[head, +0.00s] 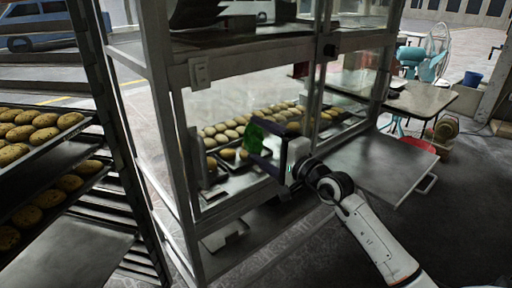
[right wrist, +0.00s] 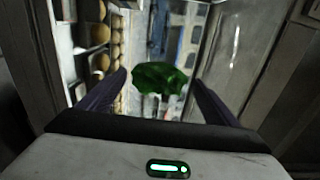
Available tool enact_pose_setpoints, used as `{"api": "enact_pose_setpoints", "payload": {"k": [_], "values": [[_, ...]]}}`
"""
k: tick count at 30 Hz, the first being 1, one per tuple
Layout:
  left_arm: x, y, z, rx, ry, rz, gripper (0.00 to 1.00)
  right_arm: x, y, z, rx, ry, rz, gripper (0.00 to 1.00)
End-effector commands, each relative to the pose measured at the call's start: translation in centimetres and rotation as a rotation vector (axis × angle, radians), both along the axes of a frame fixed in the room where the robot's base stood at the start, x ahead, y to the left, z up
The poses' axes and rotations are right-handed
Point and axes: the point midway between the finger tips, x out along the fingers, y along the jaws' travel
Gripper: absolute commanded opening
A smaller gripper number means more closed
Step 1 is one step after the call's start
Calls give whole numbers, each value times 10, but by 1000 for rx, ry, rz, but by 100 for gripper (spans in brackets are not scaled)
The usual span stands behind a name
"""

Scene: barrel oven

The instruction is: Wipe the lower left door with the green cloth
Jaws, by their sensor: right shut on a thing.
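The green cloth (head: 255,136) is held at the fingertips of my right gripper (head: 262,147). In the right wrist view the cloth (right wrist: 160,78) is bunched between the two dark fingers of the gripper (right wrist: 158,90), which are shut on it. The lower left door (head: 222,101) is a clear pane in a grey metal frame, with loaves visible through it. The gripper is at the lower right part of this door. I cannot tell whether the cloth touches the pane. My left gripper is not in view.
Bread loaves (head: 228,125) lie on trays inside the glass cabinet. A rack of bread trays (head: 62,135) stands close on the left. A metal shelf (head: 385,163) juts out on the right, near a table (head: 425,100) and a teal fan (head: 432,66).

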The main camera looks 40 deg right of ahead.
Motion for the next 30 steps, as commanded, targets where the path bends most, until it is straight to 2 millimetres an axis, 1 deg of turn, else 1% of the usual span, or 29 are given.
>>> {"api": "enact_pose_setpoints", "payload": {"k": [1, 9, 14, 17, 21, 30], "values": [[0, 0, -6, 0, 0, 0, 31, 0, -5, -2, -3, -1, -1, 63], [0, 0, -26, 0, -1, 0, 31, 1, -28, -4, -4, 0, 0, 63], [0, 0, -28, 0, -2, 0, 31, 2, -36, -2, -1, 1, 0, 63], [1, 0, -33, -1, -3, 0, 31, 2, -38, -1, 0, 1, 0, 63], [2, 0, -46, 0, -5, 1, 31, 3, -47, -5, -3, 0, 0, 63], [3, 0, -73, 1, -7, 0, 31, 7, -71, -6, -3, -1, 0, 63]]}}
